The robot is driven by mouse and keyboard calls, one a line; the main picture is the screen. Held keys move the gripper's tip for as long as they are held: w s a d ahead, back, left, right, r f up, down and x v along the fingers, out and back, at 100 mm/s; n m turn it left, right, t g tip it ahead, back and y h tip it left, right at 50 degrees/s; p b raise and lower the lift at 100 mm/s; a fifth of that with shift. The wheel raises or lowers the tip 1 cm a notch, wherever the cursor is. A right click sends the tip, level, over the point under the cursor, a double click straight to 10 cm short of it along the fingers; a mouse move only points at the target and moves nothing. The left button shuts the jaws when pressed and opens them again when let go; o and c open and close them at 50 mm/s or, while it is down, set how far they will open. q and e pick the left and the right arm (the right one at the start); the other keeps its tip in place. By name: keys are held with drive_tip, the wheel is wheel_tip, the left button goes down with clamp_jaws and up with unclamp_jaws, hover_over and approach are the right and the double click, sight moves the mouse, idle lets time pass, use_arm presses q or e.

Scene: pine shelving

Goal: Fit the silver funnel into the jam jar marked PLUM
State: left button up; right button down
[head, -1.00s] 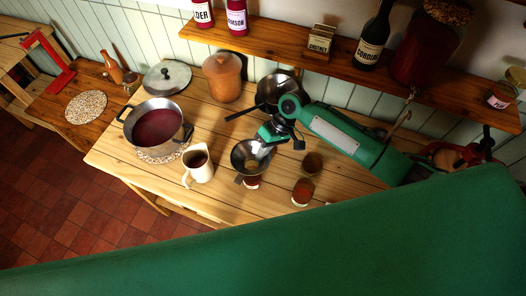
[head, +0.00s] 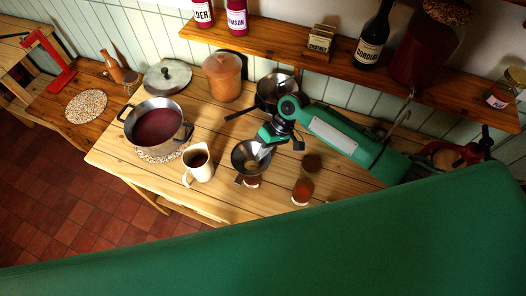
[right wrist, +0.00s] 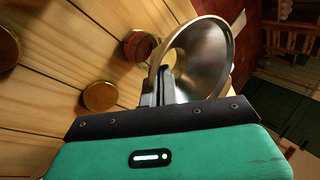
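The silver funnel (head: 242,160) is wide and metallic, and it sits in my right gripper (head: 264,148), which has its fingers shut on the funnel's rim. The right wrist view shows the funnel's bowl (right wrist: 212,55) tilted beside the fingers (right wrist: 167,88). A small jar (head: 252,183) with a red band stands just below the funnel in the head view. It also shows beside the bowl in the wrist view (right wrist: 136,46). I cannot read its label, nor tell whether the spout is inside it. My left gripper is not in view.
Other jars (head: 302,192) (head: 312,163) stand right of the funnel. A cream jug (head: 199,170) is close on its left, beside a pot of dark red jam (head: 157,127). A dark pan (head: 277,90) is behind. The shelf (head: 290,42) holds bottles above.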

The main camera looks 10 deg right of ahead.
drive_tip(key=shift+f+b, duration=0.55)
drive_tip(key=shift+f, duration=0.85)
drive_tip(key=c, duration=1.6)
unclamp_jaws()
drive_tip(key=shift+r, duration=0.1)
drive_tip(key=p+v, duration=0.3)
drive_tip(key=v, duration=1)
drive_tip(key=shift+d+r+p, duration=0.25)
drive_tip(key=shift+p, duration=0.15)
